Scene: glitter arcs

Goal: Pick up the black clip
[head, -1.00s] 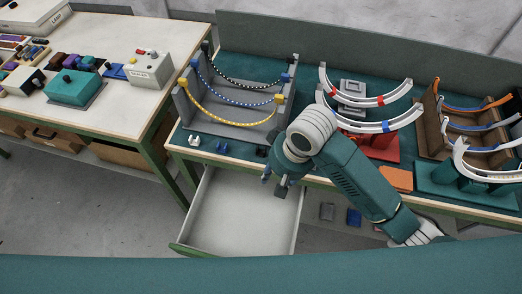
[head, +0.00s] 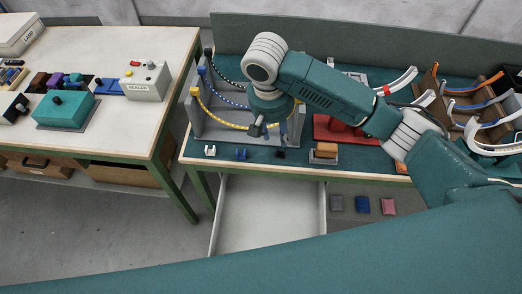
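The small black clip (head: 281,154) sits on the teal mat (head: 196,161) near the bench's front edge, at the right end of a row with a white clip (head: 210,150) and a blue clip (head: 241,154). My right gripper (head: 270,133) points down just above and slightly left of the black clip, partly crowding it from view. Its fingers look apart with nothing between them. I cannot tell whether a finger touches the clip. My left gripper is out of view.
Behind the gripper stands a grey rack (head: 210,130) with black, blue and yellow beaded arcs. An open, empty drawer (head: 268,212) juts out below the bench. A side table (head: 120,128) stands at left.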

